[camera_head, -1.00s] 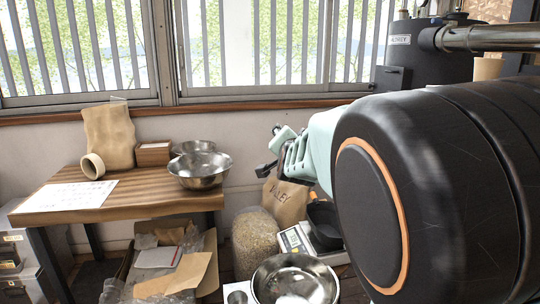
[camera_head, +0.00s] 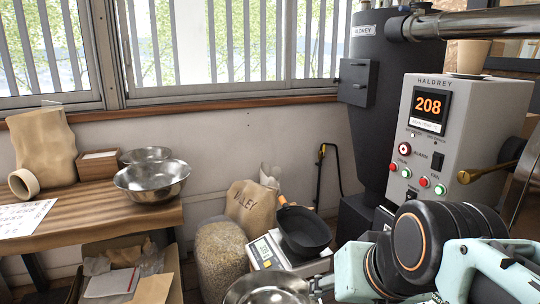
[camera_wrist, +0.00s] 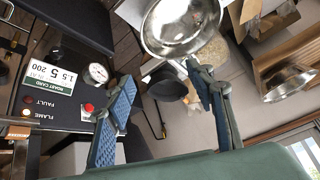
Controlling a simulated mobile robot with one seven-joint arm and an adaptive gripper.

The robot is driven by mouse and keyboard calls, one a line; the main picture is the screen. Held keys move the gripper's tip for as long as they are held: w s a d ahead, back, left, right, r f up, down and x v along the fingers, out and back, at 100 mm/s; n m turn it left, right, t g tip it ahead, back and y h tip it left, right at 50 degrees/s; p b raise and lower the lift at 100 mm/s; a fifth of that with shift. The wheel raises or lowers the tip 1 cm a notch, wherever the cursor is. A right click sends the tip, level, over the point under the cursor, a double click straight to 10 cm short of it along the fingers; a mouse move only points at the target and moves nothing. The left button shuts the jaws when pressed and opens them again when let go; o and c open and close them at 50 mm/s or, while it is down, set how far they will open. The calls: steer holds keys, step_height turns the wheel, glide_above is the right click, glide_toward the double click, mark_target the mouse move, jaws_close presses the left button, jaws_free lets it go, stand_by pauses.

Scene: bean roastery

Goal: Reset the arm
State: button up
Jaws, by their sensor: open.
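My arm (camera_head: 425,245) is folded low at the right of the head view, in front of the roaster control box. Its dark joint and pale green links show there; the hand end is partly cut off by the lower edge. In the wrist view my gripper (camera_wrist: 165,88) is open, with its two blue-padded fingers wide apart and nothing between them. Beyond the fingers are a steel bowl (camera_wrist: 182,25) and a dark pan (camera_wrist: 168,84), both apart from the pads as far as I can tell.
The control box (camera_head: 440,125) reads 208 and stands beside the dark roaster (camera_head: 400,90). A wooden table (camera_head: 120,215) with steel bowls (camera_head: 152,180) is at left.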

steer(key=shift+n+g+h, duration=0.3)
steer(key=shift+g+h, duration=0.3)
steer(key=shift+g, duration=0.1)
steer(key=s+d+f, duration=0.1)
steer(key=s, duration=0.1)
steer(key=s+d+f, duration=0.1)
steer(key=f, duration=0.1)
steer(key=shift+s+d, duration=0.15)
steer(key=shift+s, duration=0.25)
steer(key=r+p, duration=0.8)
steer(key=r, duration=0.1)
steer(key=r+p, duration=0.8)
steer(key=p, duration=0.1)
steer(key=r+p, duration=0.9)
steer(key=shift+w+a+r, duration=0.2)
steer(key=shift+w+r, duration=0.1)
steer(key=shift+r, duration=0.05)
steer(key=shift+c, duration=0.4)
